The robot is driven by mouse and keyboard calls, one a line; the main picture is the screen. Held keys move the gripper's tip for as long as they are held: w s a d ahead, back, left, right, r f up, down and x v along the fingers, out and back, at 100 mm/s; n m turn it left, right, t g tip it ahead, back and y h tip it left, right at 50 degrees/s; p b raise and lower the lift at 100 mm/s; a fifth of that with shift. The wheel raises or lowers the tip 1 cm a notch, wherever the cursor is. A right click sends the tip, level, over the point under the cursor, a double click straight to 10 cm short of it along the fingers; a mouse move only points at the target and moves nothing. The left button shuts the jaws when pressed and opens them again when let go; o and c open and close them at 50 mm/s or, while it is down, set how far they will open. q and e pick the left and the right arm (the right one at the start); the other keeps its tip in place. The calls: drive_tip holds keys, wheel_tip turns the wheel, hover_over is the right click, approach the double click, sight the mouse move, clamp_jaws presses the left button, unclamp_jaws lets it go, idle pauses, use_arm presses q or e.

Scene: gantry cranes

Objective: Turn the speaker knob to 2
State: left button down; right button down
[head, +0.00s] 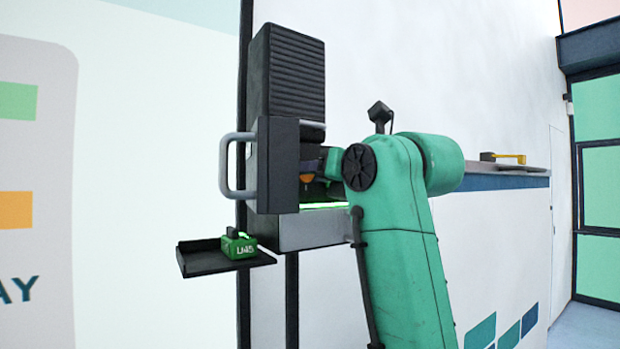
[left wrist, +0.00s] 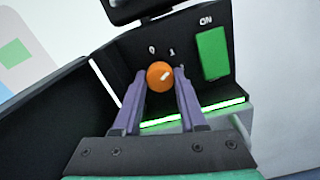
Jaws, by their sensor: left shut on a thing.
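The speaker knob is an orange round knob (left wrist: 159,76) with a white pointer mark, on a dark panel. The pointer slants up and right, to the right of the printed 1. The labels 0 and 1 show above the knob; no 2 can be read, and the right finger covers part of that side. My left gripper (left wrist: 160,92) has one finger on each side of the knob and is shut on it. In the head view the knob (head: 307,179) shows small beside my left gripper (head: 318,172), inside the dark housing. My right gripper is not in view.
A dark open door (head: 277,165) with a grey handle (head: 224,165) stands left of the knob. Below it a small black tray (head: 205,262) holds a green block (head: 239,246) marked U45. A green ON panel (left wrist: 212,54) sits right of the knob, above a lit green strip.

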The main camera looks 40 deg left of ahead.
use_arm(q)
drive_tip(key=m+b, duration=0.1)
drive_tip(key=m, duration=0.3)
drive_tip(key=shift+r+m+b, duration=0.1)
drive_tip(key=shift+m+b, duration=0.25)
drive_tip(key=shift+m, duration=1.55)
drive_tip(key=shift+c, duration=2.3)
unclamp_jaws()
drive_tip(key=shift+d, duration=0.1)
